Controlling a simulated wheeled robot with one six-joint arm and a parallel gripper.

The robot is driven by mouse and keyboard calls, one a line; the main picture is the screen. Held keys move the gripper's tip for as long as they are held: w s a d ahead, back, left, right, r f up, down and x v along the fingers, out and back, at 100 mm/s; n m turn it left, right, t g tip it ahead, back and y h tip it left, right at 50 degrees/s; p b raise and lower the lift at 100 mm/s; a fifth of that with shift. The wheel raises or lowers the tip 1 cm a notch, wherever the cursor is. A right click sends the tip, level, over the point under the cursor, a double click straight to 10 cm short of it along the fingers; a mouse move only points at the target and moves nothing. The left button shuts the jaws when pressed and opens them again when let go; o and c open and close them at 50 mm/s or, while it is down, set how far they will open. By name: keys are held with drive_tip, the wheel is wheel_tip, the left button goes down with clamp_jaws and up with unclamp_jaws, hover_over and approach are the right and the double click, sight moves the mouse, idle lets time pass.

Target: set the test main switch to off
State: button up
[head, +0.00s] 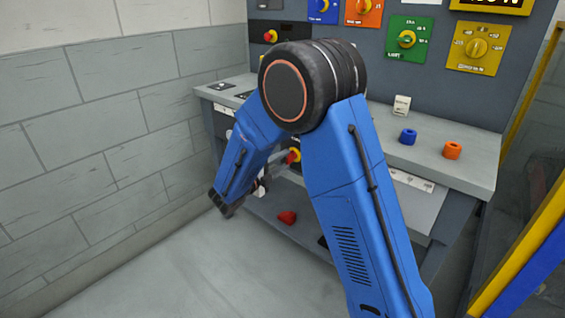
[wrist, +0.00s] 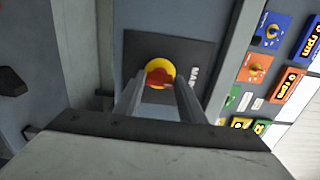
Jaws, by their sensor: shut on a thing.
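A red and yellow rotary switch (wrist: 159,74) sits on a dark plate (wrist: 200,52) in the wrist view. Sideways white letters on the plate look like the start of "MAIN"; the rest is hidden. My gripper (wrist: 158,86) has its two fingers on either side of the red handle and is shut on it. The fingers hide part of the handle, so its exact setting cannot be read. In the head view the switch (head: 293,156) shows below the bench top, beside my blue arm. My gripper is mostly hidden there behind the arm.
Another red and yellow switch (head: 270,36) is on the upper panel. Coloured dial plates, such as the green one (head: 407,39), are to its right. Blue (head: 407,136) and orange (head: 452,150) parts stand on the bench. A red object (head: 287,217) lies below. A block wall is at left.

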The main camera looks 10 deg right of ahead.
drive_tip(key=shift+a, duration=0.1)
idle(0.3)
drive_tip(key=o, duration=1)
drive_tip(key=shift+o, duration=0.2)
drive_tip(key=v, duration=1.7)
drive_tip(key=shift+a, duration=0.15)
drive_tip(key=shift+s, duration=0.1)
